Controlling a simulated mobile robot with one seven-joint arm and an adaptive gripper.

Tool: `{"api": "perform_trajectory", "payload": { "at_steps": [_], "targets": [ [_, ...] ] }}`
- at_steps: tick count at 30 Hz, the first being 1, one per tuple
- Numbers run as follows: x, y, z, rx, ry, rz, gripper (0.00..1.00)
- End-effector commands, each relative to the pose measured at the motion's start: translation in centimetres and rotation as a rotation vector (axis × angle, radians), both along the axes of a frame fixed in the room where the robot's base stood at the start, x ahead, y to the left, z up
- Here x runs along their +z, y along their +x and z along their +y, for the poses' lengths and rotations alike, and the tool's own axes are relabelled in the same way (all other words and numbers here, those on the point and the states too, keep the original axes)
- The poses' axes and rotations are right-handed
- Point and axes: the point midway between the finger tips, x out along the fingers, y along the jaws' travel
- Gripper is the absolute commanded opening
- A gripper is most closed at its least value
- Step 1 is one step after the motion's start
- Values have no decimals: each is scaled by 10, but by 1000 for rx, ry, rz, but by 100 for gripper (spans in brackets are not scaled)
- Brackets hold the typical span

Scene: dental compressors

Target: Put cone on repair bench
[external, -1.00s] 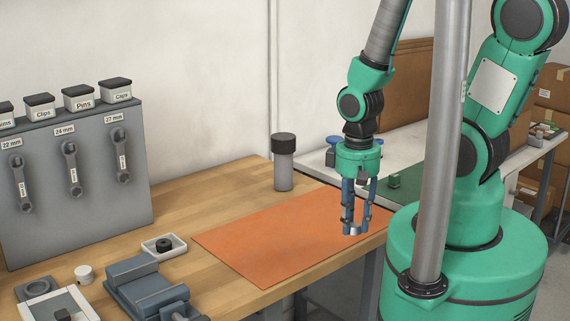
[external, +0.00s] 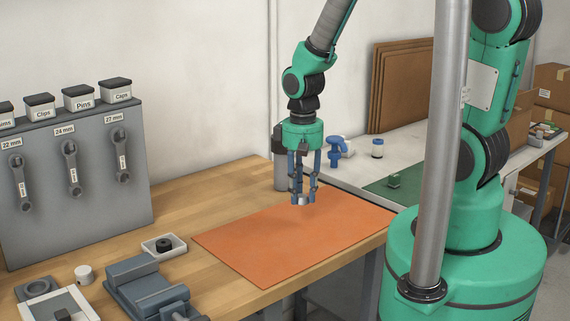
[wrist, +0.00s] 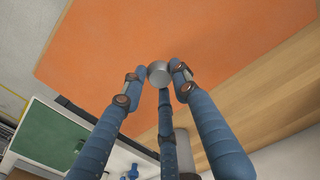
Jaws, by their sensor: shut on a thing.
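My gripper (external: 301,192) has blue fingers and points down over the orange mat (external: 270,255) on the wooden bench (external: 190,205). It is shut on a small silver-grey piece, which I take for the cone (external: 299,200). In the wrist view the cone (wrist: 158,72) shows as a round grey end between the fingertips (wrist: 160,78), with the orange mat (wrist: 220,35) behind it. The cone is held above the mat, apart from it as far as I can tell. Its taper is mostly hidden by the fingers.
A dark-lidded grey canister (external: 281,175) stands behind my gripper. A vise (external: 145,285), a small white tray (external: 152,243) and a white cap (external: 84,275) are at the front left. A side table (external: 345,176) holds a blue item (external: 336,150). Most of the mat is clear.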

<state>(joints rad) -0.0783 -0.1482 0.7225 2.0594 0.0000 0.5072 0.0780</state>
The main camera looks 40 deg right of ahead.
Motion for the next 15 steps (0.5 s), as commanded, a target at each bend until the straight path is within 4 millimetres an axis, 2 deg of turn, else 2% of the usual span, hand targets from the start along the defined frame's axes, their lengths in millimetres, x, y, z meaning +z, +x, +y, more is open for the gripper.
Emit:
{"api": "perform_trajectory", "payload": {
  "at_steps": [1,3,15],
  "targets": [
    [0,21,-1,-2,0,0,0],
    [1,47,-3,-2,0,0,0],
    [6,185,-19,-2,0,0,0]
  ]
}}
